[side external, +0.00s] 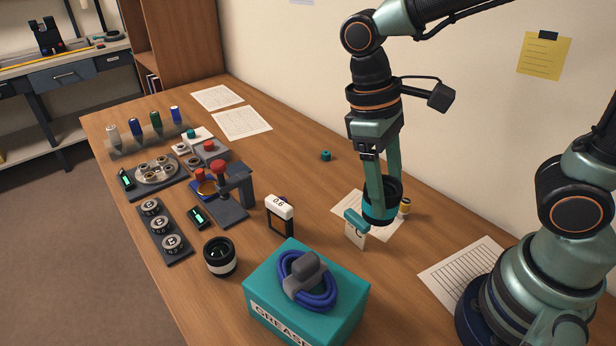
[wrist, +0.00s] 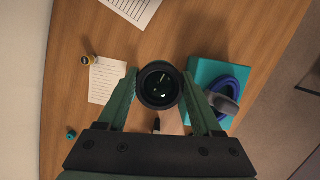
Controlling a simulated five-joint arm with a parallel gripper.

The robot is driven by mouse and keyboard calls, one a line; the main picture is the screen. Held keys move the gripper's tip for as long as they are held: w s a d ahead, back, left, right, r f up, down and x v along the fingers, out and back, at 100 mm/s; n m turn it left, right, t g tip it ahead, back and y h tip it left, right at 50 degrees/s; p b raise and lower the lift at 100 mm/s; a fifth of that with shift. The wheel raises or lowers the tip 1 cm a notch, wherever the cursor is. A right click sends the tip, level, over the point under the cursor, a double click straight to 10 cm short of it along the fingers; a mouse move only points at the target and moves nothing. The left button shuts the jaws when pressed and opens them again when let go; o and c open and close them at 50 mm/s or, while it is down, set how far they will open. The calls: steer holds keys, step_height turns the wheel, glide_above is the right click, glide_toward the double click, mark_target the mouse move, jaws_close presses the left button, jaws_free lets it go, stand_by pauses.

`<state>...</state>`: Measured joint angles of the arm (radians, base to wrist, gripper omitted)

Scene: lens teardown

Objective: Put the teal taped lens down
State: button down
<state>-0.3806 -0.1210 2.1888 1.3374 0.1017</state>
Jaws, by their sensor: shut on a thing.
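The teal taped lens (side external: 380,213) is a black cylinder with a teal band round its lower part. My gripper (side external: 382,190) is shut on it, with one finger on each side, and holds it roughly upright over or beside a sheet of paper. I cannot tell whether its base touches the table. In the wrist view the lens (wrist: 158,86) shows its dark glass end between the fingertips of my gripper (wrist: 159,92). Its teal band is hidden there.
A teal grease box (side external: 307,303) with a blue coil is in front. A white-banded lens (side external: 220,257) stands left. The table behind is mostly clear.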

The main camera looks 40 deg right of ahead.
step_height(320, 180, down, 16)
steer(key=shift+f, duration=0.1)
stand_by(0.5)
steer(key=shift+c, duration=0.3)
jaws_free()
steer(key=shift+f, duration=0.1)
steer(key=v, duration=1.2)
steer(key=w+d+r+m+t+y, duration=0.1)
steer(key=w+d+r+m+t, duration=0.1)
steer(key=d+r+t, duration=0.6)
step_height(320, 180, up, 2)
steer(key=shift+d+r+m, duration=0.1)
steer(key=shift+d+m, duration=0.4)
steer(key=shift+d, duration=0.6)
steer(key=shift+o, duration=0.3)
steer(key=shift+d+r, duration=0.15)
steer(key=shift+d, duration=0.1)
